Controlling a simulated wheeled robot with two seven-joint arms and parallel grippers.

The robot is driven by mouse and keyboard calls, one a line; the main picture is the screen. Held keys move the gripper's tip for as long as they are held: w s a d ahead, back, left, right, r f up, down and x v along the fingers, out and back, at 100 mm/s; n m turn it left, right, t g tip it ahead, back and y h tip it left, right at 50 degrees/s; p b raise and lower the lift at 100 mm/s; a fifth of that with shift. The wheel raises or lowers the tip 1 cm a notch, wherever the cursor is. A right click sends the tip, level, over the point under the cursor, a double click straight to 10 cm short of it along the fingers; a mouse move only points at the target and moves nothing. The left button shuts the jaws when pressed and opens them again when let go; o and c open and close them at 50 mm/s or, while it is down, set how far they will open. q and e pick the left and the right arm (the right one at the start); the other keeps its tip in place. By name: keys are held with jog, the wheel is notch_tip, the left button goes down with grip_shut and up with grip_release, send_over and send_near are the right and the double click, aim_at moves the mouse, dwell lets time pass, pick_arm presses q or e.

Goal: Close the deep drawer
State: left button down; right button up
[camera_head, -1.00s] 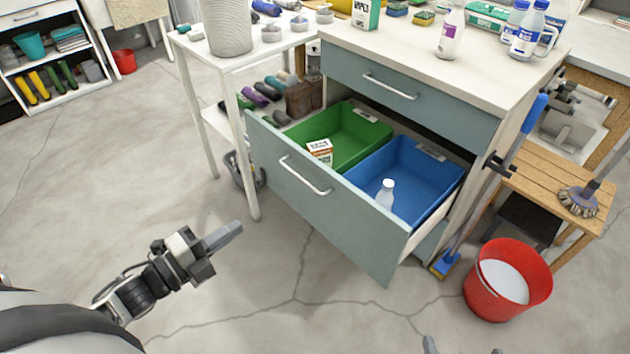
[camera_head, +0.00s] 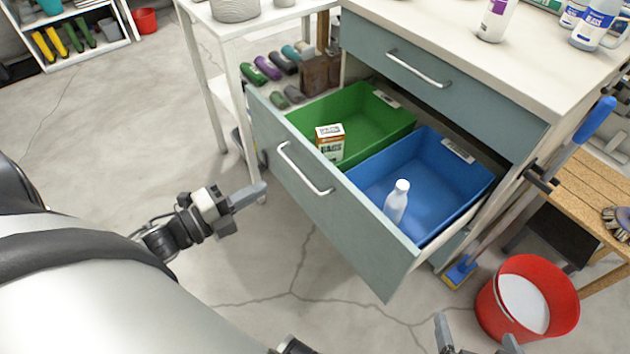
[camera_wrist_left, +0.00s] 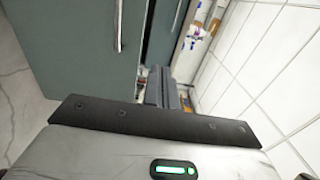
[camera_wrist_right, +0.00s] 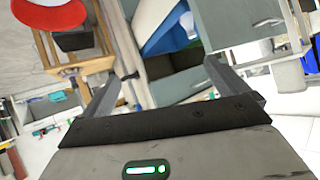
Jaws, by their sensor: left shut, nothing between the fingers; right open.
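The deep drawer (camera_head: 330,225) is the lower drawer of the grey-green cabinet and stands pulled well out, with a silver bar handle (camera_head: 303,170) on its front. Inside are a green bin (camera_head: 370,125) with a small box (camera_head: 330,143) and a blue bin (camera_head: 440,180) with a white bottle (camera_head: 396,202). My left gripper (camera_head: 250,195) is shut and empty, left of the drawer front and apart from it. My right gripper (camera_head: 478,345) is open and empty at the bottom edge, in front of the drawer's right end. The drawer also shows in the right wrist view (camera_wrist_right: 180,85).
The shallow upper drawer (camera_head: 430,85) is shut. A red bucket (camera_head: 490,320) stands on the floor at the right, by a blue-handled tool (camera_head: 565,155) leaning on the cabinet. A white table (camera_head: 215,70) stands left of the cabinet. Floor before the drawer is clear.

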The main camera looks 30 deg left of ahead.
pick_arm(q)
notch_tip(320, 180, down, 6)
jog(key=r+b, duration=0.1)
jog(key=b, duration=0.5)
send_near(325, 170)
jog(key=x, duration=0.5)
jog(key=shift+w+f, duration=0.1)
jog(key=shift+w, duration=0.3)
jog(key=shift+w+d, duration=0.25)
jog(key=shift+w, duration=0.15)
pick_arm(e)
notch_tip(325, 170, down, 6)
jog(key=w+a, duration=0.1)
jog(key=shift+a+g+y, duration=0.2)
jog(key=shift+g+y, duration=0.1)
jog(key=shift+g, duration=0.1)
pick_arm(q)
jog(key=shift+w, duration=0.15)
